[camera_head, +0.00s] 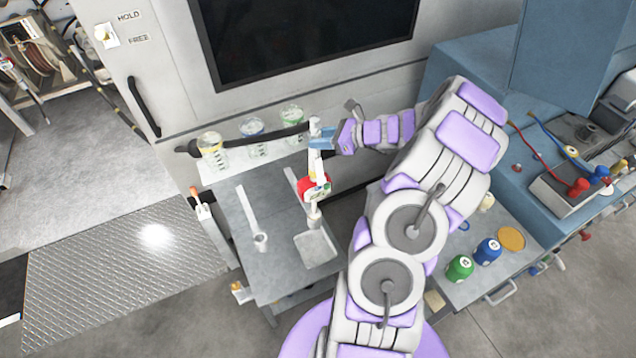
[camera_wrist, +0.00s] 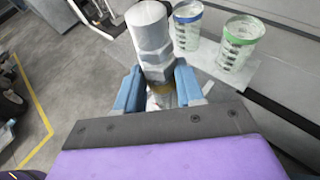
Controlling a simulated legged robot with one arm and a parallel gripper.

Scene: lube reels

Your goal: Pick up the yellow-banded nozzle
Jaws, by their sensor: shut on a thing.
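My gripper (camera_head: 322,140) has blue fingers and is shut on a pale grey nozzle (camera_wrist: 152,40). In the wrist view the nozzle stands up between the two fingers (camera_wrist: 155,92), and a yellow band shows low on it, partly hidden by the gripper. In the head view the nozzle's white top (camera_head: 315,125) sticks up at the fingers. I cannot tell whether that part is joined to the nozzle or touches the table.
Marked clear cups with yellow (camera_head: 212,152), blue (camera_head: 252,130) and green (camera_head: 291,116) bands stand on a white shelf behind the grey table (camera_head: 270,288).

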